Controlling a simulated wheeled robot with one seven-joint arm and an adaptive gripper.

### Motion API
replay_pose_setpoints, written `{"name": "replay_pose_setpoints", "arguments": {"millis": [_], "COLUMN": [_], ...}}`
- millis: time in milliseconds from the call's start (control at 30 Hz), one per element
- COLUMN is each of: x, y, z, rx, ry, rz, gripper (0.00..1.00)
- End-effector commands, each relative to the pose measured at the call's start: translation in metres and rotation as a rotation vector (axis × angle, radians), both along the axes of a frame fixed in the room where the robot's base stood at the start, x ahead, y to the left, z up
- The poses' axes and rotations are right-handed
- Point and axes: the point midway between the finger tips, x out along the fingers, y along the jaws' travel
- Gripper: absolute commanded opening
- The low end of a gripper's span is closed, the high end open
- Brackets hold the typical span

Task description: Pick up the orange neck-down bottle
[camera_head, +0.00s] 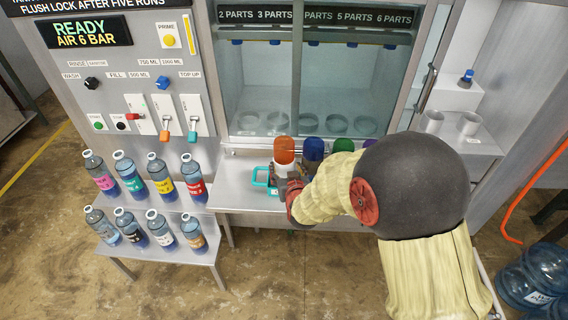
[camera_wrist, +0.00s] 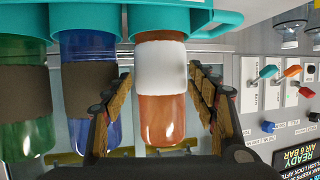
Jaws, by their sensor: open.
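The orange neck-down bottle (camera_head: 284,151) stands at the left end of a row of coloured bottles on the steel shelf below the glass cabinet. In the wrist view the orange bottle (camera_wrist: 161,105) has a white band and its neck end sits in a teal holder (camera_wrist: 220,20). My gripper (camera_wrist: 153,95) is open, with one finger on each side of the bottle. The left finger lies between the orange and blue bottles. Small gaps seem to show beside the bottle. In the head view my arm hides the lower part of the row.
A blue bottle (camera_head: 313,149) stands close beside the orange one, then green (camera_head: 343,145) and purple ones. Several labelled clear bottles (camera_head: 160,172) stand on stepped shelves at left. A control panel (camera_head: 130,80) is above them. Large water jugs (camera_head: 530,280) lie at lower right.

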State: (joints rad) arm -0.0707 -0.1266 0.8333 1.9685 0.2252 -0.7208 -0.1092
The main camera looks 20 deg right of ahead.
Motion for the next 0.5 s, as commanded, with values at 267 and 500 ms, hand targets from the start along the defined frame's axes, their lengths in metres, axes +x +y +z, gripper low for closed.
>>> {"name": "replay_pose_setpoints", "arguments": {"millis": [267, 500], "x": [0.037, 0.042], "y": [-0.002, -0.003], "z": [-0.010, -0.010], "rx": [0.001, 0.001], "ry": [0.001, 0.000], "rz": [0.000, 0.001], "gripper": [0.58, 0.58]}}
